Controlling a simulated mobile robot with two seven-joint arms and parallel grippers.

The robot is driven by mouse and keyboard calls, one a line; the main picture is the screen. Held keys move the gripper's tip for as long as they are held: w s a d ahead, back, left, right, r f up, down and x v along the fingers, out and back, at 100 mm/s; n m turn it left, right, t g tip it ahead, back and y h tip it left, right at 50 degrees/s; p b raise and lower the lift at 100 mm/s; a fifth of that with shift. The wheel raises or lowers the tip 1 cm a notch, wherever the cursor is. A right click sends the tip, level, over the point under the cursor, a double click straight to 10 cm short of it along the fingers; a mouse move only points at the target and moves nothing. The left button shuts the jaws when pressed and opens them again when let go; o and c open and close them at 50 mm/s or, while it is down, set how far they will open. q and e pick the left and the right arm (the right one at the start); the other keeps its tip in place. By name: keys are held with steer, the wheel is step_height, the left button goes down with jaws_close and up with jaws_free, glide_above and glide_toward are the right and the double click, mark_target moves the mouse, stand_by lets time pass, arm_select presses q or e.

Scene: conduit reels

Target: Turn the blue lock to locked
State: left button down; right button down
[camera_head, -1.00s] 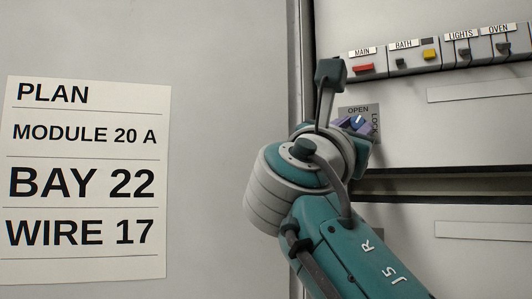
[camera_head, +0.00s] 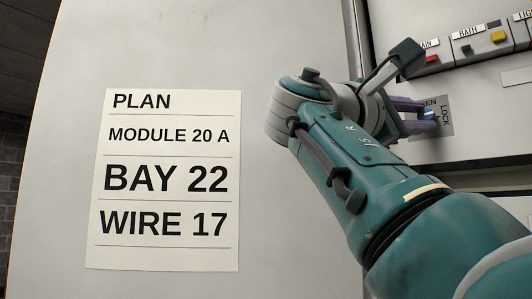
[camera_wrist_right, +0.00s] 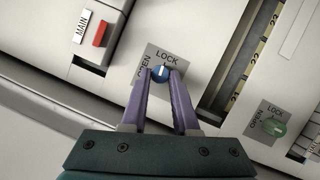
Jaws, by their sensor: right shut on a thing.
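The blue lock (camera_wrist_right: 161,73) is a round knob with a white mark on a grey plate (camera_wrist_right: 150,58) printed LOCK and OPEN. In the right wrist view the white mark points up toward the word LOCK. My right gripper (camera_wrist_right: 162,76) has its two purple fingers on either side of the knob, shut on it. In the head view the right gripper (camera_head: 432,114) reaches the grey plate (camera_head: 446,128) from the left, and its fingers partly cover the knob and the word OPEN. My left gripper is not in view.
A breaker row with a red MAIN switch (camera_wrist_right: 100,33) is beside the lock. A green knob (camera_wrist_right: 274,128) on its own LOCK and OPEN plate sits lower right in the wrist view. A paper plan (camera_head: 165,180) hangs on the pale panel at left.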

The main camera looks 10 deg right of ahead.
steer(key=shift+r+m, duration=0.1)
steer(key=shift+m, duration=0.5)
steer(key=shift+y, duration=0.3)
steer(key=c, duration=0.7)
jaws_free()
